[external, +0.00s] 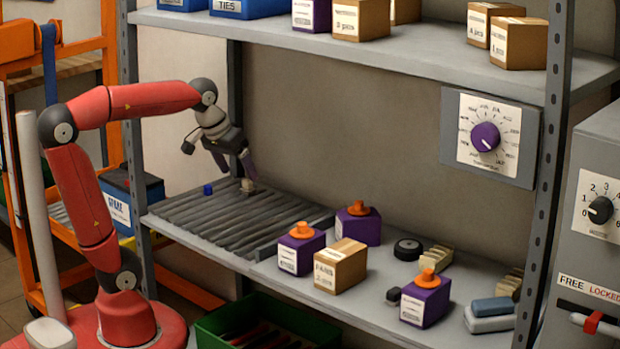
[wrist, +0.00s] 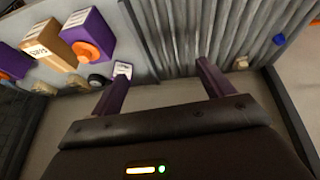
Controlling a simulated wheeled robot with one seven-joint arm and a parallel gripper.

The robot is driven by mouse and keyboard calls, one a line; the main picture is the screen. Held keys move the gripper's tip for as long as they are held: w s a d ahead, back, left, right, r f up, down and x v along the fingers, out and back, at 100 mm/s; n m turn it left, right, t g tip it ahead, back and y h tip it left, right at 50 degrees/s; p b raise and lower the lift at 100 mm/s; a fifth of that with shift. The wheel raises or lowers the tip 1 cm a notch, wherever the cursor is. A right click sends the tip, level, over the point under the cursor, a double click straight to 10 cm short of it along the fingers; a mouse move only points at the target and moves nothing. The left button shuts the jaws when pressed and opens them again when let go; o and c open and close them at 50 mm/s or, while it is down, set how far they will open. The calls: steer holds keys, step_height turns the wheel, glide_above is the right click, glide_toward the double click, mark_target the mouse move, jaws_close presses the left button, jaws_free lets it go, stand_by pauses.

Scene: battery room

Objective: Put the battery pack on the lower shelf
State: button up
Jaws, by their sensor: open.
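Three purple battery packs with orange caps and white labels stand on the grey lower shelf (external: 265,273): one at the left (external: 301,252), one behind it (external: 367,227), one towards the front right (external: 433,303). A purple labelled box (external: 324,15), cut off at the top, stands on the upper shelf. My gripper (external: 237,173) is open and empty over the back of the ribbed grey mat, left of the packs. In the wrist view its purple fingers (wrist: 164,69) are apart with nothing between them; a purple pack (wrist: 100,30) shows at upper left.
A blue cube (external: 208,189) and a small beige piece (external: 248,188) lie on the ribbed mat (external: 215,220), close to my gripper. A cardboard box (external: 347,268) stands between packs. The upper shelf (external: 420,55) hangs above. Most of the mat is clear.

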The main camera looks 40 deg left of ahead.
steer(key=s+a+f+t+y, duration=0.1)
steer(key=s+a+f, duration=0.5)
steer(key=s+f, duration=0.2)
steer(key=shift+s+a+f, duration=0.3)
steer(key=shift+s+a, duration=0.05)
steer(key=shift+s, duration=0.9)
